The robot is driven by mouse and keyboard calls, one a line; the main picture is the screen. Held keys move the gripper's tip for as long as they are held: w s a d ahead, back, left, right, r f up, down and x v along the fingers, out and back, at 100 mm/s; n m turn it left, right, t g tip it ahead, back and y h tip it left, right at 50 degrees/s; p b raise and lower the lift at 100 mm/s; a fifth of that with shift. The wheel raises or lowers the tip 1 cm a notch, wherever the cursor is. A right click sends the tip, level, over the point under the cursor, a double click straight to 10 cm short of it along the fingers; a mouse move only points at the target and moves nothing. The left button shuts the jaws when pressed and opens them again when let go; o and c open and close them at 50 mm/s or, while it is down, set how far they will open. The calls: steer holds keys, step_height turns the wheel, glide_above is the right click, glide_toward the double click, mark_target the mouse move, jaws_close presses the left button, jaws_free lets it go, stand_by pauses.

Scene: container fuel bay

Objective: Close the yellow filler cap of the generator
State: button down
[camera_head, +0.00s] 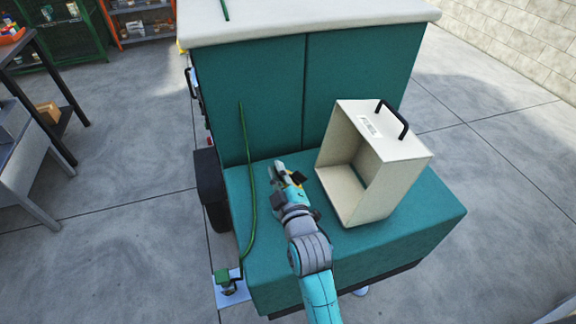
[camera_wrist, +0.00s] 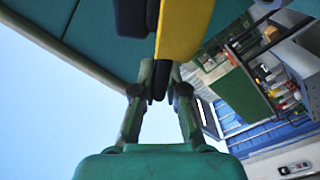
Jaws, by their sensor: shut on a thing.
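The generator (camera_head: 250,80) is a large teal cabinet with a cream top and a lower teal ledge in front. My gripper (camera_head: 283,172) is over the ledge, close to the cabinet front. The yellow filler cap (camera_head: 297,177) shows only as a small patch beside the jaws, mostly hidden by my gripper. In the wrist view, a broad yellow part of the cap (camera_wrist: 183,30) with dark parts beside it stands just beyond the fingertips (camera_wrist: 160,80). The fingers are closed together on it. The filler opening is hidden, and I cannot tell how far the cap is open.
A cream open-fronted box (camera_head: 372,160) with a black handle stands on the ledge right of my gripper. A thin green cable (camera_head: 248,180) runs down the left side to a small green fitting (camera_head: 222,276). A dark table (camera_head: 40,100) stands at left. Floor is clear on the right.

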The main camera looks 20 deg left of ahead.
steer(key=shift+s+a+f+n, duration=0.4)
steer(key=shift+a+f+n, duration=0.2)
steer(key=shift+f+n, duration=0.9)
steer(key=shift+s+a+f+n, duration=0.45)
steer(key=shift+a+f+n, duration=0.15)
steer(key=shift+f+n, duration=0.9)
steer(key=shift+s+a+f+n, duration=0.4)
steer(key=shift+a+f+n, duration=0.2)
steer(key=shift+f+n, duration=0.9)
steer(key=shift+r, duration=0.1)
steer(key=c, duration=1.2)
jaws_free()
steer(key=shift+c, duration=0.2)
